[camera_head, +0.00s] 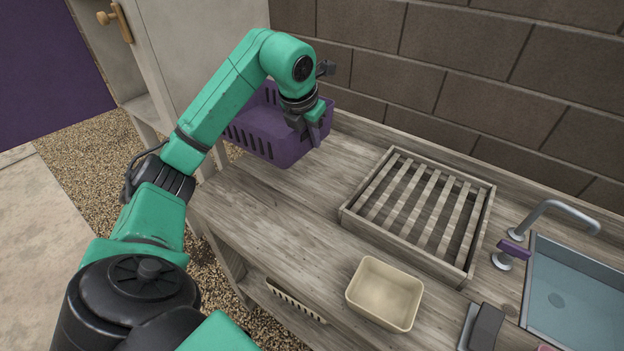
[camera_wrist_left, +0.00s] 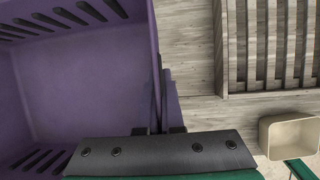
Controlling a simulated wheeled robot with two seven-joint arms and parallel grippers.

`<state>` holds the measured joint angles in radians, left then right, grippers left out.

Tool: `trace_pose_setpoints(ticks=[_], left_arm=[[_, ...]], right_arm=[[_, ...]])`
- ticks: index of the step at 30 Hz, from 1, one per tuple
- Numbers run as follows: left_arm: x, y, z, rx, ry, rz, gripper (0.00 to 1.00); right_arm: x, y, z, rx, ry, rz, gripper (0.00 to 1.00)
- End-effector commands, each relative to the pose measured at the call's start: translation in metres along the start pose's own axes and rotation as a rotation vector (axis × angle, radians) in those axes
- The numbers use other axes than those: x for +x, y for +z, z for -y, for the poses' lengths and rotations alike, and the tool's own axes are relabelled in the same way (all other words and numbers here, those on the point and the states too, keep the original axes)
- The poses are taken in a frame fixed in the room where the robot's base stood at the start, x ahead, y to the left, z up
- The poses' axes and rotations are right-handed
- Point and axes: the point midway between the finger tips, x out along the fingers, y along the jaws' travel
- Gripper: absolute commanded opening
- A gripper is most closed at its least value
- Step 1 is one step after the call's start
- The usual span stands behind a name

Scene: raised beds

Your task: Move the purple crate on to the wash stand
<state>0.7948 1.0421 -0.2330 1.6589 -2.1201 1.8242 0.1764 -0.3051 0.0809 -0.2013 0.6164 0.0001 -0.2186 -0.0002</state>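The purple crate (camera_head: 252,127), with slotted walls, is at the back left of the wooden wash stand (camera_head: 275,215) in the head view. It overlaps the stand's left end. I cannot tell whether its base touches the top or hangs just above it. In the left wrist view the crate (camera_wrist_left: 85,90) fills the left side, and its inside looks empty. My left gripper (camera_head: 314,132) is at the crate's right wall. Its fingers (camera_wrist_left: 162,110) are closed around that wall, one on each side. My right gripper is not in view.
A slatted wooden rack (camera_head: 345,213) lies right of the crate, with bare boards between. A cream tub (camera_head: 384,317) stands at the front. A sink (camera_head: 575,300) with a tap (camera_head: 560,205) is at the right. A brick wall (camera_head: 450,60) runs behind.

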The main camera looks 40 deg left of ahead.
Motion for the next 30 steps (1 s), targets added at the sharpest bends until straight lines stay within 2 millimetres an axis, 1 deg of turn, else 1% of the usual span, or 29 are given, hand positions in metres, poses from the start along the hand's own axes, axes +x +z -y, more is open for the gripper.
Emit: trace_pose_setpoints(ticks=[1,3,6,11,15,18,24,25,26,27,30], left_arm=[[0.019,-0.009,0.001,0.002,0.001,-0.006,0.0],[0.04,-0.017,0.003,0.003,0.0,-0.005,0.0],[0.066,-0.028,0.005,0.002,-0.001,-0.003,0.0],[0.089,-0.037,0.007,0.002,-0.002,0.001,0.0],[0.113,-0.047,0.009,0.002,-0.003,0.0,0.0],[0.12,-0.05,0.009,0.003,-0.002,0.003,0.0],[0.12,-0.049,0.009,0.003,-0.001,0.003,0.0],[0.12,-0.05,0.009,0.003,-0.002,0.001,0.15],[0.12,-0.05,0.009,0.003,-0.002,0.001,0.27],[0.12,-0.05,0.009,0.003,-0.002,0.001,0.34],[0.12,-0.05,0.009,0.003,-0.002,0.001,0.34]], right_arm=[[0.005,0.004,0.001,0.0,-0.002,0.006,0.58],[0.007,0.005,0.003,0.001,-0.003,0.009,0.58],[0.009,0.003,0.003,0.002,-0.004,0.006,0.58],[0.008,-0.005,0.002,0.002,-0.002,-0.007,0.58],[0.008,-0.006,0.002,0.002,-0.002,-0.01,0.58],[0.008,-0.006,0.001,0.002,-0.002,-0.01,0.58],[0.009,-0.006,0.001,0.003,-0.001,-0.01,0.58],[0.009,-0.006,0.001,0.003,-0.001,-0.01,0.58],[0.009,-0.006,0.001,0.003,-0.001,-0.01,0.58],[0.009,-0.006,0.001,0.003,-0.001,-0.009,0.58],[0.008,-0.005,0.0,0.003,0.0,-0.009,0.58]])
